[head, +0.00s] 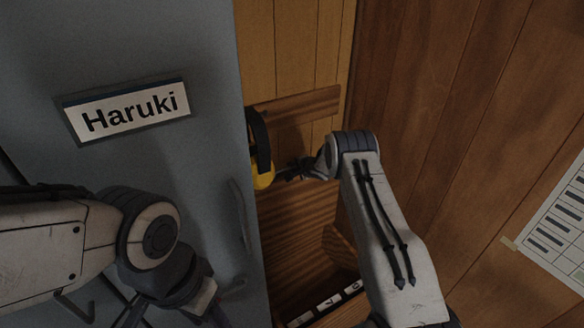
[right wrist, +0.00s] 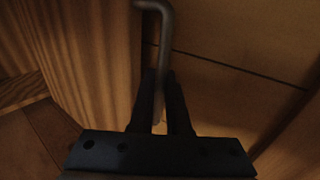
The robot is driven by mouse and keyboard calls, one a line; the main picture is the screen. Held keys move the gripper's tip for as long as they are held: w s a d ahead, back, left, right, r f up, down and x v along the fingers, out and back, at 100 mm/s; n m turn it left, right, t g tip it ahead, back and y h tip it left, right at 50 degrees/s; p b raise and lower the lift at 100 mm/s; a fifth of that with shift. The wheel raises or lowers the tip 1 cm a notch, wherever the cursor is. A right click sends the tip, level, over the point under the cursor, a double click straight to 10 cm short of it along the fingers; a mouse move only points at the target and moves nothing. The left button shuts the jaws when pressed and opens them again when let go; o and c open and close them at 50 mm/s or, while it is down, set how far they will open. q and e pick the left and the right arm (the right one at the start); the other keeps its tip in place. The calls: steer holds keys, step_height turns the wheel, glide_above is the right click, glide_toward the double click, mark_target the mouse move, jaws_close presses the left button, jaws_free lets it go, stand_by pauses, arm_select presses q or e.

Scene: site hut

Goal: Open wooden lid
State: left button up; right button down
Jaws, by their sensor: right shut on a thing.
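A striped brown wooden panel (head: 290,222), seemingly the wooden lid, shows in the gap right of the grey locker; its edges are partly hidden. My right gripper (head: 288,172) is in front of the wood, beside the yellow and black ear defenders (head: 263,175). In the right wrist view my right gripper (right wrist: 160,100) is shut on a thin bent metal rod (right wrist: 165,28), seemingly a handle or hook. What the rod is fixed to cannot be told. My left gripper (head: 175,305) is low at the left, before the locker, its fingertips cut off by the frame.
The grey locker (head: 200,55) with a "Haruki" nameplate (head: 128,108) fills the left. A wooden rail (head: 310,103) crosses the back panelling. A row of small labelled items (head: 325,303) lies below. A wood wall with a paper chart (head: 560,230) is at right.

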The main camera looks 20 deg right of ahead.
steer(key=shift+w+d+r, duration=0.1)
steer(key=shift+w+d, duration=0.05)
steer(key=shift+d, duration=0.05)
steer(key=c, duration=0.9)
jaws_free()
steer(key=shift+a, duration=0.3)
steer(key=shift+a+f, duration=0.1)
steer(key=shift+f, duration=0.15)
steer(key=shift+s, duration=0.25)
steer(key=b+v, duration=0.1)
steer(key=v, duration=0.9)
steer(key=shift+r+b, duration=0.35)
